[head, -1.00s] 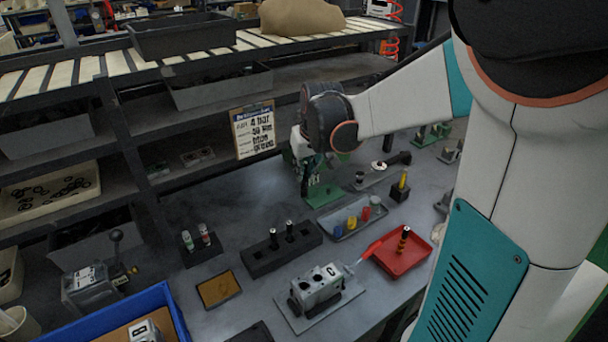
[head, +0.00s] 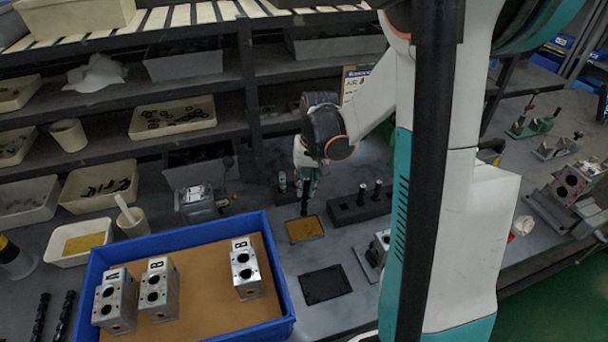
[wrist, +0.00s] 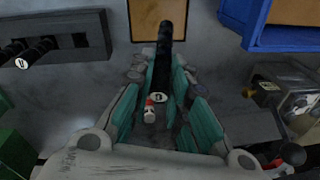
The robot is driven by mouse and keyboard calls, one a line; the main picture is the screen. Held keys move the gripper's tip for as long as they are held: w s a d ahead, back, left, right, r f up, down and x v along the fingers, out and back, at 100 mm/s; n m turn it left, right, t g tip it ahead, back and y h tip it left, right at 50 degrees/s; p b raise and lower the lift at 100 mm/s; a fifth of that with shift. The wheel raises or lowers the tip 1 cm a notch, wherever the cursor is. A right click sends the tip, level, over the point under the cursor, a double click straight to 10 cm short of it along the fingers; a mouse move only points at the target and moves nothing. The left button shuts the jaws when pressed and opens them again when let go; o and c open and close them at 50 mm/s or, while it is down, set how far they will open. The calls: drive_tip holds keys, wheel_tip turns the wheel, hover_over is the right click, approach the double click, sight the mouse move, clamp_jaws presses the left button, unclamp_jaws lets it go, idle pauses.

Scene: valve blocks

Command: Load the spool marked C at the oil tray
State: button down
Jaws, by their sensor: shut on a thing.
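My gripper (wrist: 158,100) is shut on a black spool (wrist: 165,50), which it holds upright, pointing down; the mark on its white end is too small to read. In the head view my gripper (head: 305,178) and the spool (head: 305,207) are beside the far edge of a small dark tray with an amber surface (head: 306,229), probably the oil tray. Its amber surface also shows at the top of the wrist view (wrist: 156,18). The spool's tip appears close to that tray; contact cannot be told. A valve block (head: 381,246) is partly hidden by my arm.
A black rack (head: 345,212) with two dark spools stands right of the amber tray. A blue crate (head: 190,238) with three marked valve blocks is at front left. A flat dark pad (head: 325,284) lies in front. A grey lever unit (head: 198,205) stands behind the crate.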

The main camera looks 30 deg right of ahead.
wheel_tip(320, 180, down, 6)
drive_tip(key=b, duration=0.4)
drive_tip(key=shift+s+f+b, duration=0.1)
drive_tip(key=shift+f+b, duration=0.6)
drive_tip(key=shift+b, duration=0.05)
idle(2.5)
drive_tip(key=shift+r, duration=0.1)
drive_tip(key=shift+r+p, duration=2.5)
drive_tip(key=shift+r, duration=0.95)
drive_tip(key=shift+f, duration=0.1)
